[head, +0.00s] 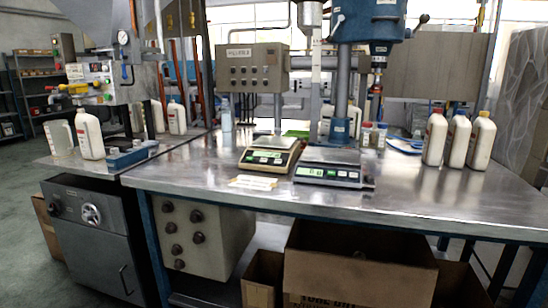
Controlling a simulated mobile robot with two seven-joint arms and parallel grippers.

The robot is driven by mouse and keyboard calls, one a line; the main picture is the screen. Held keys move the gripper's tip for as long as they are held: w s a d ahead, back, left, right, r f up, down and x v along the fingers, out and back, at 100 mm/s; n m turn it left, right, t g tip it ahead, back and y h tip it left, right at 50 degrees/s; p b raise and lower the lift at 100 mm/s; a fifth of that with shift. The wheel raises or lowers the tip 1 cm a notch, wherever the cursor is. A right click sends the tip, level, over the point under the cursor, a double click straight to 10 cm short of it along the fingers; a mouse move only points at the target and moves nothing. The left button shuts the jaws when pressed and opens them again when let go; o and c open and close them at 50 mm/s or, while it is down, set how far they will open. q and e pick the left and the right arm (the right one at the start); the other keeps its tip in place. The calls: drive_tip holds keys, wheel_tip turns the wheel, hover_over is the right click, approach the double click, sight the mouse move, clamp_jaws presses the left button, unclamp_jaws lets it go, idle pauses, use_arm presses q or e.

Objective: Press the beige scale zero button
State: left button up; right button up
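The beige scale (270,154) stands on the metal table, left of a dark grey scale (334,166). Its front panel faces me, with a lit green display (267,154) and small buttons too small to tell apart. Its weighing plate (275,143) looks empty. Neither of my grippers shows in the head view.
The metal table (430,190) has free room at its front. White bottles (455,140) stand on the right. A blue drill-press-like machine (341,128) stands behind the scales. A paper label (253,182) lies before the beige scale. Cardboard boxes (355,268) sit below.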

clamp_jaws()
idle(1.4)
